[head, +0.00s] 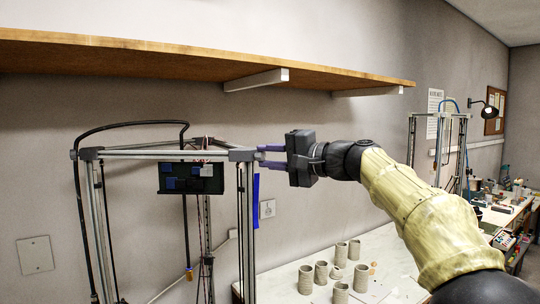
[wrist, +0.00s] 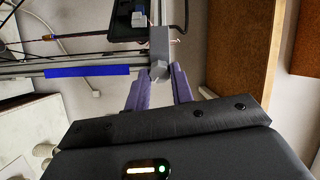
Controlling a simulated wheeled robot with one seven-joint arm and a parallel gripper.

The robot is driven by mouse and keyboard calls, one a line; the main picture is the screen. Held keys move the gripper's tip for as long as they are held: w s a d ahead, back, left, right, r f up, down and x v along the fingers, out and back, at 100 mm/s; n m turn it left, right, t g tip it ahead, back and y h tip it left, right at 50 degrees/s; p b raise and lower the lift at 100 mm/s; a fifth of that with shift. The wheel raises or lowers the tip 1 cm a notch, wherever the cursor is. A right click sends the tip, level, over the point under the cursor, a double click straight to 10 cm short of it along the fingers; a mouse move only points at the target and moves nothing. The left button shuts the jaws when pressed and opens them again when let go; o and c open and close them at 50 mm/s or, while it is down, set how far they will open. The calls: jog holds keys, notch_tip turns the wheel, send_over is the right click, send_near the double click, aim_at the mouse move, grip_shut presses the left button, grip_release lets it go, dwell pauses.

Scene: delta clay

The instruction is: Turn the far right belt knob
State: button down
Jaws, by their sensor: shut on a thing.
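The delta clay printer's frame (head: 166,154) stands against the wall at left in the head view. My gripper (head: 261,156) reaches the grey bracket (head: 243,155) at the frame's upper right corner. In the wrist view, my gripper (wrist: 159,76) has its purple fingers on either side of a small grey knob (wrist: 158,69) at the end of the corner bracket (wrist: 159,45). The fingers are shut on this knob. In the head view, the knob is too small and covered to make out.
A wooden shelf (head: 180,62) runs above the printer and my gripper. Several clay cups (head: 321,271) stand on the white table (head: 285,280) below. A blue strip (head: 256,200) hangs by the near upright. Another printer frame (head: 440,145) stands farther right.

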jog(key=m+p, duration=0.1)
jog(key=m, duration=0.3)
jog(key=shift+m, duration=0.3)
jog(key=shift+f, duration=0.1)
jog(key=c, duration=1.2)
grip_release()
jog(key=shift+w+d, duration=0.1)
jog(key=b+v, duration=0.5)
jog(key=v, duration=1.2)
jog(key=shift+d, duration=0.15)
